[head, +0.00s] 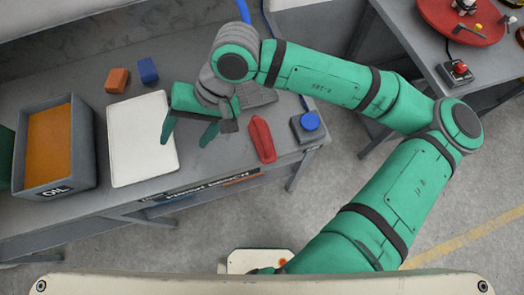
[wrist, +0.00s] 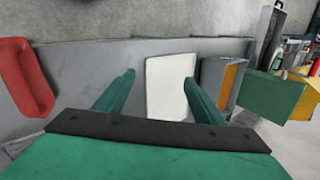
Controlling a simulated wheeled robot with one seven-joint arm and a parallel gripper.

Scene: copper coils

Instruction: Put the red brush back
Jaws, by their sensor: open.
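The red brush (head: 262,139) lies on the grey bench near its front edge, to the right of my gripper (head: 186,137). In the wrist view the red brush (wrist: 25,80) is at the far left, outside my fingers. My gripper is open and empty; its two green fingers also show in the wrist view (wrist: 159,78), spread apart. In the head view they hang over the bench between the white board (head: 140,150) and the brush. In the wrist view the white board (wrist: 168,90) appears between the fingers.
A grey box labelled OIL with orange contents (head: 68,188) stands left of the board. An orange block (head: 117,80) and a blue block (head: 148,70) lie behind it. A blue button box (head: 309,127) sits right of the brush.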

